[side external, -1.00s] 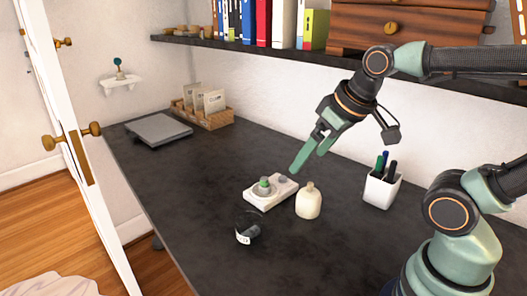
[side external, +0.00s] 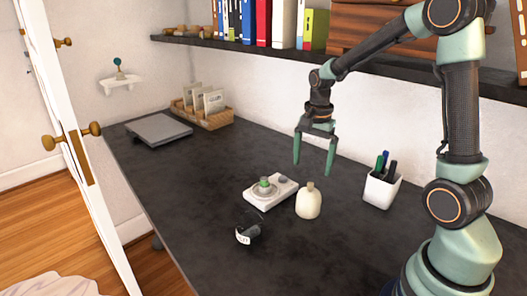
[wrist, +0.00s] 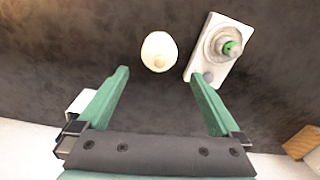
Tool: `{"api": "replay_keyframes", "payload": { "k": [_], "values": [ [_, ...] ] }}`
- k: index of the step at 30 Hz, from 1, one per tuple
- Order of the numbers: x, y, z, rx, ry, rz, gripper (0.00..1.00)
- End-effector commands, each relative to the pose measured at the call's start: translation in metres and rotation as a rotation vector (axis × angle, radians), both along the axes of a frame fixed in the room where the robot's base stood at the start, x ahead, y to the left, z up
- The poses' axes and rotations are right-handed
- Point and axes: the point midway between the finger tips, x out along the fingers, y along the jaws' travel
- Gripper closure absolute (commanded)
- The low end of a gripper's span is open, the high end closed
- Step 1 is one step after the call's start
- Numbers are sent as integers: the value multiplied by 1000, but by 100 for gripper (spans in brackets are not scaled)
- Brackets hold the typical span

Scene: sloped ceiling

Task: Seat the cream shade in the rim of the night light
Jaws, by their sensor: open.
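The cream shade (side external: 308,202) stands upright on the dark desk, a rounded body with a narrow neck on top. The night light (side external: 281,193) is a flat white base with a round rim, a green-topped part in its middle and a grey knob; it lies just left of the shade. My gripper (side external: 312,170) is open and empty, pointing down above and behind the two. In the wrist view, the shade (wrist: 159,52) lies ahead of the gap between my fingers (wrist: 162,85), and the night light (wrist: 214,68) is to its right.
A dark cylinder with a white label (side external: 248,234) lies in front of the night light. A white pen cup (side external: 382,187) stands right of the shade. A grey flat box (side external: 158,130) and a basket (side external: 203,113) are at the far left. A shelf (side external: 280,50) runs along the wall.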

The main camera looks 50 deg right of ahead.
Motion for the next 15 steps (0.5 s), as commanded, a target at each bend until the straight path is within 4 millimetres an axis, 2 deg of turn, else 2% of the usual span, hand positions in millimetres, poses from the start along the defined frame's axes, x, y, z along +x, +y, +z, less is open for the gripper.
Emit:
{"api": "replay_keyframes", "payload": {
  "k": [3,8,15],
  "values": [
    [1,-7,-10,8,22,-67,0],
    [1,-8,-27,12,29,-84,0],
    [0,-8,-66,12,29,-81,0]
  ]
}}
